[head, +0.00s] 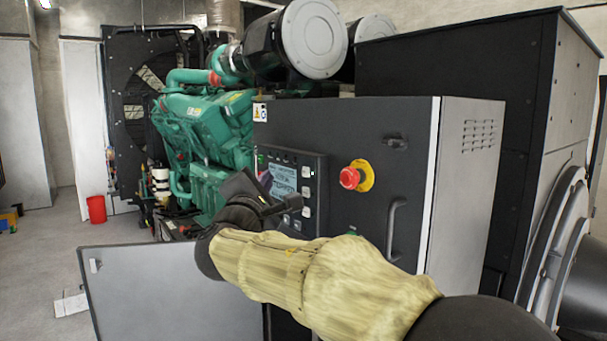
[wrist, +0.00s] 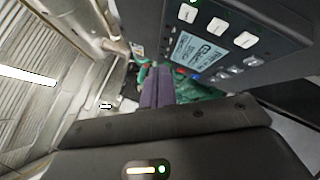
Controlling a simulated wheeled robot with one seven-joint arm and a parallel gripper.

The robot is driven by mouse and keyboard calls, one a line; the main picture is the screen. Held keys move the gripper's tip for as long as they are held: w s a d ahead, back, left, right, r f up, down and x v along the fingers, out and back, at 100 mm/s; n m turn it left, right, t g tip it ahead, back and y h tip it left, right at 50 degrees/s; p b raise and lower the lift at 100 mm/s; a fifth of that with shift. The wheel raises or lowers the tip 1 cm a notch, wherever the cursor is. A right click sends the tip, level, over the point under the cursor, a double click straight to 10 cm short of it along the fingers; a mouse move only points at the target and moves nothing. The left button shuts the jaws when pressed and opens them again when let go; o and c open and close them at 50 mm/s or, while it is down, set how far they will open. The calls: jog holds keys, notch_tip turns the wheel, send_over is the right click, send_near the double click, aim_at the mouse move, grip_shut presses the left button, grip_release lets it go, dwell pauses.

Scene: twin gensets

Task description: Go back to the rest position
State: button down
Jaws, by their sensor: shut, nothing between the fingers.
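My gripper (wrist: 157,75) is shut and empty; its two fingers lie side by side in the wrist view. In the head view my arm, in a pale yellow sleeve, reaches from the lower right to the control panel (head: 291,171), and its dark end covers the panel's lower left part. The panel has a lit screen and several pale buttons. It also shows in the wrist view (wrist: 200,50), above and right of the fingers. I cannot tell whether the gripper touches it.
A red emergency stop (head: 350,178) on a yellow ring and a black door handle (head: 394,226) sit on the dark cabinet (head: 345,130). A grey panel (head: 170,290) stands at the lower left. A green engine (head: 205,130) is behind. Open floor (head: 45,250) lies left, with a red bucket (head: 96,209).

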dwell(0.3)
jog(key=s+d+f+m+g, duration=0.1)
jog(key=d+f+m+g, duration=0.15)
jog(key=d+f, duration=0.4)
jog(key=s+d+f+m+g+h, duration=0.1)
jog(key=s+d+f+m+g, duration=0.2)
jog(key=f, duration=0.7)
jog(key=d+f+m+g, duration=0.1)
jog(key=d+f+g, duration=0.35)
jog(key=f, duration=0.35)
jog(key=s+d+f+m+g+y, duration=0.2)
jog(key=s+f+m+g, duration=0.1)
jog(key=s+f+m, duration=0.4)
jog(key=s+d+f+m+g+y, duration=0.3)
jog(key=s+f+m, duration=0.5)
jog(key=s+f, duration=0.4)
jog(key=shift+s+d+g, duration=0.3)
jog(key=shift+s+g, duration=0.4)
jog(key=shift+g, duration=0.1)
jog(key=shift+m, duration=0.25)
jog(key=shift+d, duration=0.1)
